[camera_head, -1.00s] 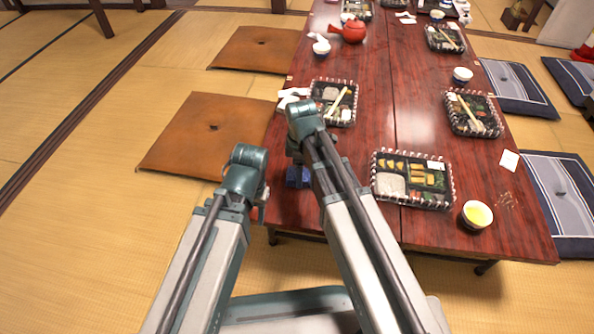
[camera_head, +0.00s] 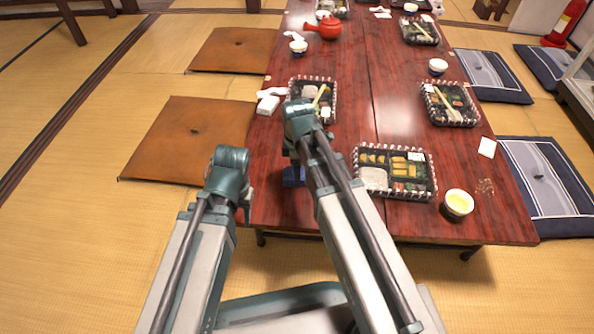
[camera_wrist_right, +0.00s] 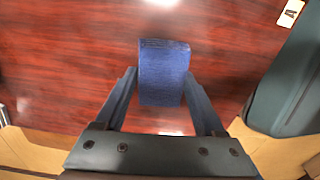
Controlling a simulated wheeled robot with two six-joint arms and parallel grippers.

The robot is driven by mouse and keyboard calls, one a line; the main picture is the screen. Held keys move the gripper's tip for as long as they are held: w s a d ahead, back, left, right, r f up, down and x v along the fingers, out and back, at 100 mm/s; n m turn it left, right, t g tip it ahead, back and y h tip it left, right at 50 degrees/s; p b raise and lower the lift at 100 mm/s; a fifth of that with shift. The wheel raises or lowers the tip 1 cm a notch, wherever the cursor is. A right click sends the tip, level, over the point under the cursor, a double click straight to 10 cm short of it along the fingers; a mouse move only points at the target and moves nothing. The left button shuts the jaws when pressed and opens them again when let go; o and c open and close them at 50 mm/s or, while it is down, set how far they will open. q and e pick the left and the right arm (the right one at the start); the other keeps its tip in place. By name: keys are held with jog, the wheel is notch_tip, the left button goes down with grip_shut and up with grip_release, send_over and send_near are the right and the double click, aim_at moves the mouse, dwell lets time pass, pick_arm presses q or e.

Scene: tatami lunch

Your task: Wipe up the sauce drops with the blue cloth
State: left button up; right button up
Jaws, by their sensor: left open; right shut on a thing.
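The sauce drops (camera_head: 486,187) are small reddish-brown spots near the table's right edge, beside a cup. The blue cloth (camera_wrist_right: 163,72) is between the fingers of my right gripper (camera_wrist_right: 160,95) in the right wrist view, over the red table. The gripper is shut on it. In the head view a dark blue patch (camera_head: 293,177) shows beside my right arm, which hides most of that gripper. The drops are well to the right of it. My left gripper (camera_head: 247,195) is mostly hidden behind its arm, left of the table; it is open, with nothing visible in it.
A lunch tray (camera_head: 395,199) and a cup of yellow-green drink (camera_head: 458,203) stand between my right arm and the drops. A white card (camera_head: 487,147) lies just behind the drops. White items (camera_head: 268,104) lie at the table's left edge. The table's near right corner is clear.

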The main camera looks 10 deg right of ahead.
jog(key=shift+r+p, duration=2.5)
jog(key=shift+r, duration=0.25)
jog(key=shift+r+p, duration=1.5)
